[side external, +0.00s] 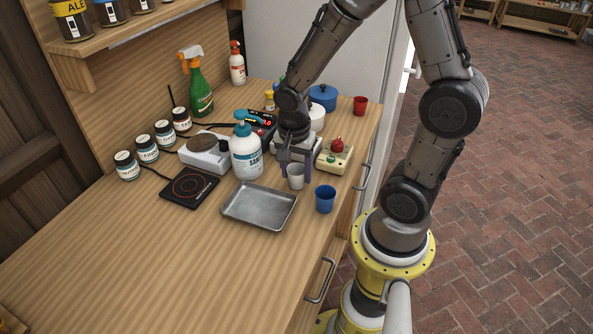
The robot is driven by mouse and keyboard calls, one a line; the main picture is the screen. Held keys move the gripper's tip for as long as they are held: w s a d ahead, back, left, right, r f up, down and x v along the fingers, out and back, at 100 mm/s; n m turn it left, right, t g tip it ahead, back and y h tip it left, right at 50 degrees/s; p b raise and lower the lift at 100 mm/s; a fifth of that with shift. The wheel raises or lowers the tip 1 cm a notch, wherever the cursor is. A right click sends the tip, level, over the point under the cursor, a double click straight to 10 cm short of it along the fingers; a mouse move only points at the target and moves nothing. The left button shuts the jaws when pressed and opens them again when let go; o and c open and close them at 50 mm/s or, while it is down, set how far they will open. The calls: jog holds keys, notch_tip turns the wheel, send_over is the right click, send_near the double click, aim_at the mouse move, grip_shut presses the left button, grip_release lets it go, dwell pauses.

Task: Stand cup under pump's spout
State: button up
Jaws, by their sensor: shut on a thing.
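A pale grey-white cup (296,178) is upright between the fingers of my gripper (295,167), which points down and is shut on it. The cup is low over the counter, behind the metal tray's right corner; I cannot tell whether its base touches the wood. The pump bottle (246,158), white with a blue label and a blue pump head (243,117), stands to the left of the cup, apart from it. The cup is not under the pump head. The exact direction of the spout is hard to make out at this size.
A metal tray (258,206) lies in front of the bottle. A blue cup (325,199) stands right of the held cup. A cream device with a red top (336,156) is behind it. A white hot plate (205,154) and black plate (189,188) sit left. The front counter is clear.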

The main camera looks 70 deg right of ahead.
aim_at(295, 187)
jog(key=shift+f, duration=0.15)
jog(key=o, duration=1.3)
notch_tip(295, 187, up, 11)
jog(key=a, duration=0.1)
jog(key=s+a+r+n+t+y, duration=0.1)
jog(key=s+a+r+n+t, duration=0.4)
jog(key=n, duration=1.2)
jog(key=shift+s+a+r, duration=0.75)
jog(key=shift+s+r, duration=0.45)
jog(key=shift+s, duration=0.6)
